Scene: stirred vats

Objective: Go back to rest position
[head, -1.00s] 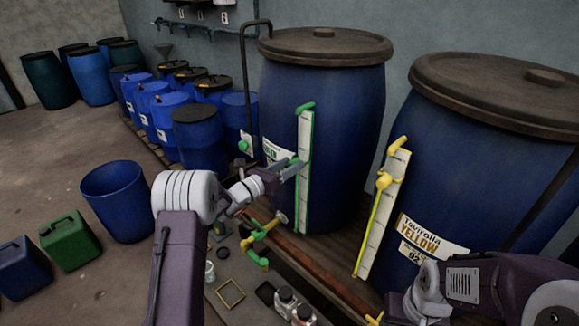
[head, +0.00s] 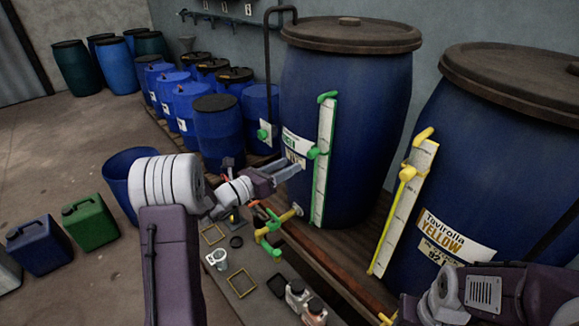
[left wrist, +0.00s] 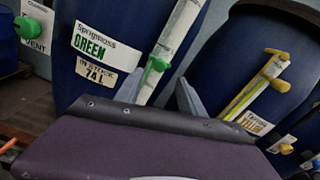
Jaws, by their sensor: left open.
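The green vat (head: 345,95) is a large blue barrel with a brown lid, a "GREEN" label (left wrist: 97,50) and a white level gauge (head: 323,185) edged in green. A green slider (head: 313,153) sits partway up the gauge; it also shows in the left wrist view (left wrist: 154,70). My left gripper (head: 291,170) is open and empty, in front of the label and just left of the gauge in the head view.
The yellow vat (head: 475,150) with its yellow-edged gauge (head: 405,205) stands at right. A green valve pipe (head: 268,235) juts out below my left gripper. An open blue tub (head: 118,180) and a green canister (head: 90,222) stand at left.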

